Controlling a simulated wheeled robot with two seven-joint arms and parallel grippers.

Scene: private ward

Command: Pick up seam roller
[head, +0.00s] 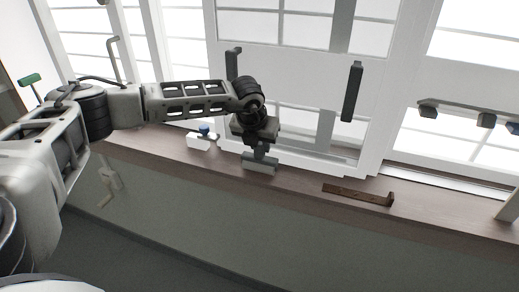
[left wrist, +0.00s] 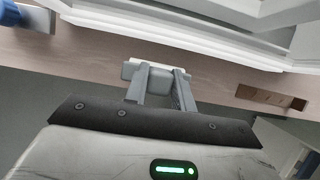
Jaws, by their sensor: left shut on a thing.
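My left gripper (head: 260,154) reaches down to the wooden window sill (head: 305,182), in front of the window frame. It is shut on a small pale grey piece, which I take to be the seam roller (head: 260,165). In the left wrist view the seam roller (left wrist: 158,72) shows between the two fingers of the left gripper (left wrist: 164,82), with a lighter bar across its far side. The fingers hide part of it, and I cannot tell whether it touches the sill. My right gripper is not in view.
A white block with a blue top (head: 199,141) stands on the sill left of the gripper. A brown bar with a raised end (head: 358,194) lies to the right. A rail with dark and blue pieces (head: 468,116) is at the upper right. Sill between gripper and bar is clear.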

